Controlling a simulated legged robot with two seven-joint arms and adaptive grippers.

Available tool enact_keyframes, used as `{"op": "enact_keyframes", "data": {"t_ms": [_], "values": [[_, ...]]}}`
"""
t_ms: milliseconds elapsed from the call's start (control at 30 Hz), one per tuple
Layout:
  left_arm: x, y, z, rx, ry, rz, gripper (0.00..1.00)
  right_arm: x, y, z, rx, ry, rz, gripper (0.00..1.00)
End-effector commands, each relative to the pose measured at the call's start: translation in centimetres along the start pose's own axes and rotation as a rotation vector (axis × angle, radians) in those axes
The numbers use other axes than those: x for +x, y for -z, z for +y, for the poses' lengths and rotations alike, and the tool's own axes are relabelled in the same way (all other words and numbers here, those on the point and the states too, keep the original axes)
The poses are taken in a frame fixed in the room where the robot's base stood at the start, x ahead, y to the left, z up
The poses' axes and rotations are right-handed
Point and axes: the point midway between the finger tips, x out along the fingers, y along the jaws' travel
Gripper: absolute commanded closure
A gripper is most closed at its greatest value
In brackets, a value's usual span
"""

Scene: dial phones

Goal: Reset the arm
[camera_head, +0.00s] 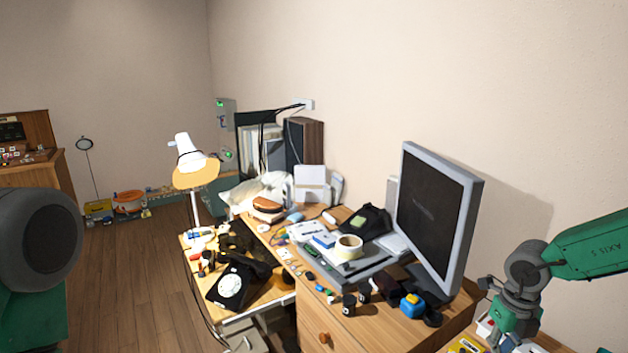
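My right arm comes in from the right edge, and its wrist and gripper (507,322) hang at the bottom right, over or in front of a cluttered surface. The fingertips are too small and mixed with the clutter to tell open from shut. Part of my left arm (38,240) shows large at the left edge; its gripper is out of view. A black dial phone with a white dial (230,286) sits on the lower desk. A second black phone with a greenish dial (367,221) stands further back near the monitor.
A grey monitor (436,215) stands on the wooden cabinet at right, left of my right arm. A white lamp (187,158) rises over the desk. The floor (130,290) at left is clear.

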Motion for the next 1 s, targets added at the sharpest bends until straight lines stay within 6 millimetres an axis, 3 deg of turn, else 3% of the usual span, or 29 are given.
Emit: {"op": "enact_keyframes", "data": {"t_ms": [267,567,767,1000], "values": [[0.0,0.0,0.0,0.000,0.000,0.000,0.60,2.0,1.5,0.5,-0.242,0.117,0.019,1.00],[0.0,0.0,0.0,0.000,0.000,0.000,0.60,4.9,4.6,1.2,-0.720,0.289,0.058,1.00],[0.0,0.0,0.0,0.000,0.000,0.000,0.60,7.7,7.7,3.0,-1.278,0.412,0.111,1.00],[0.0,0.0,0.0,0.000,0.000,0.000,0.60,11.3,15.5,8.0,-2.260,0.420,0.159,1.00]]}}
